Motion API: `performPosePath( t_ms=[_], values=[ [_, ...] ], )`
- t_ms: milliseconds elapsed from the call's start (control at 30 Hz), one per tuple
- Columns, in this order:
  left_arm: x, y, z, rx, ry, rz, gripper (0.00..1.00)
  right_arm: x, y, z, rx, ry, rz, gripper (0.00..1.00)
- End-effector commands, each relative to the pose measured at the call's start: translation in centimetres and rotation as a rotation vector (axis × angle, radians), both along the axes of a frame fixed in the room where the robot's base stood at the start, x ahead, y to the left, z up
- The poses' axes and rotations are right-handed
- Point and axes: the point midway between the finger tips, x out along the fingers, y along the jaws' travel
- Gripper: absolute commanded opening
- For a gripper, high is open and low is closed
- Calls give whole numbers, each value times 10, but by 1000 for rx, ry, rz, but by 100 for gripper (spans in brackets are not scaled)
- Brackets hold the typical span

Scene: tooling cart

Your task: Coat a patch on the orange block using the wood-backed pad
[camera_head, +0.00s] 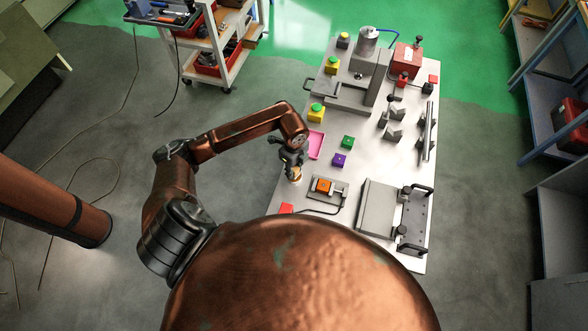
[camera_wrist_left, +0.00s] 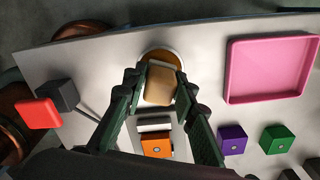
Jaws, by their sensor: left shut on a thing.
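The orange block (camera_head: 323,186) sits in a small grey fixture on the bench. It also shows in the wrist view (camera_wrist_left: 156,147), below and between my fingers. My left gripper (camera_head: 292,166) is over the bench's left edge, beyond and left of the orange block. In the wrist view its fingers are shut on the tan wood-backed pad (camera_wrist_left: 160,84). A round, shallow orange-and-white dish (camera_wrist_left: 161,54) lies just behind the pad, partly hidden by it. I cannot tell whether the pad touches the dish. The pad's underside is hidden. My right gripper is not in view.
A pink tray (camera_wrist_left: 268,68), purple block (camera_head: 339,159) and green block (camera_head: 348,142) lie beyond the orange block. A red block (camera_head: 286,208) is at the near left edge. A hinged metal fixture (camera_head: 378,208) stands right. A press (camera_head: 354,93) stands farther back.

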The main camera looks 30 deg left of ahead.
Motion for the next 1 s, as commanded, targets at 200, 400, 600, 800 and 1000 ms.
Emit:
performPosePath(
  t_ms=[200, 400, 600, 800, 1000],
  values=[
    [0, 0, -3, 0, 0, 0, 6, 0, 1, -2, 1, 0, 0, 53],
    [0, 0, -5, 0, 0, 0, 6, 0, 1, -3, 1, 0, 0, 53],
    [0, 0, -8, 0, 1, 0, 6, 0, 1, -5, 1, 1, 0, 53],
    [0, 0, -10, 0, 1, 0, 6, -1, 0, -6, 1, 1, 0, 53],
    [0, 0, -9, 0, 0, 0, 6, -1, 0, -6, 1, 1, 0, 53]
  ],
)
